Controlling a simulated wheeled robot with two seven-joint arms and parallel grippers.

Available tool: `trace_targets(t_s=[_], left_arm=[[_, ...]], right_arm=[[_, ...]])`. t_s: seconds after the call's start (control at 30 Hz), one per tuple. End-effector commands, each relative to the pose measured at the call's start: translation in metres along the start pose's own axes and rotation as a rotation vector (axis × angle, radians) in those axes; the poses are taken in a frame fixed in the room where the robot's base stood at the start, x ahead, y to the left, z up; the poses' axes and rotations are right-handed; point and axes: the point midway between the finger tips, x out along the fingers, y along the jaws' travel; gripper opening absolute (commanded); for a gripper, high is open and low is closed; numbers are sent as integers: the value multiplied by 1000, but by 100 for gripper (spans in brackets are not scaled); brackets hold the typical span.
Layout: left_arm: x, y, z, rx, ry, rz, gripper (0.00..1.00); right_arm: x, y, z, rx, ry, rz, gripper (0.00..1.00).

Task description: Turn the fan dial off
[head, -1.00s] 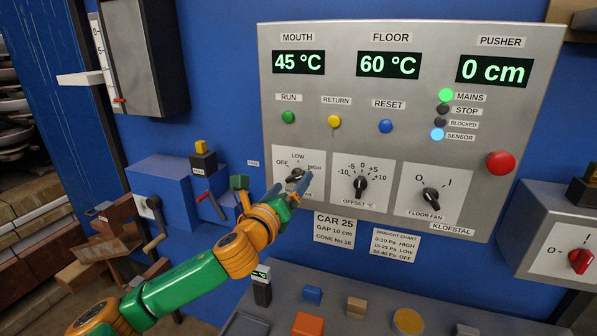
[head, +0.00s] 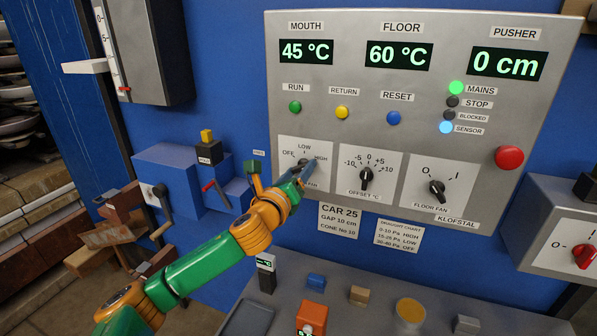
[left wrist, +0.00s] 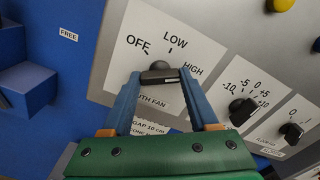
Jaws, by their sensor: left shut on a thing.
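The mouth fan dial (head: 303,162) is a black knob on a white plate marked OFF, LOW and HIGH, at the lower left of the grey panel. In the left wrist view the knob (left wrist: 158,76) sits between the blue fingertips. My left gripper (head: 307,173) reaches it from below and is shut on it. The fingers hide part of the plate and its label, and I cannot tell surely which mark the knob points to. My right gripper is not in view.
The offset dial (head: 366,176) and floor fan dial (head: 437,190) are to the right on the panel (head: 400,140). Push buttons are above, and a red stop button (head: 509,158) is at the right. A grey bench (head: 380,310) with small blocks lies below.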

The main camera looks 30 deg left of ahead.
Motion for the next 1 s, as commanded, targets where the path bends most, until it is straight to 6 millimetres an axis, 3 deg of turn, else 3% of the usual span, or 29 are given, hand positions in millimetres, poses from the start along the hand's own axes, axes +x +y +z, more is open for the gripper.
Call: trace_targets(t_s=[0.27, 1.0], left_arm=[[0, -1, 2, -126, -2, 0, 4], [0, -1, 2, -818, -3, -2, 4]], right_arm=[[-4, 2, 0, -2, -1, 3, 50], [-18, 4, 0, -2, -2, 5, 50]])
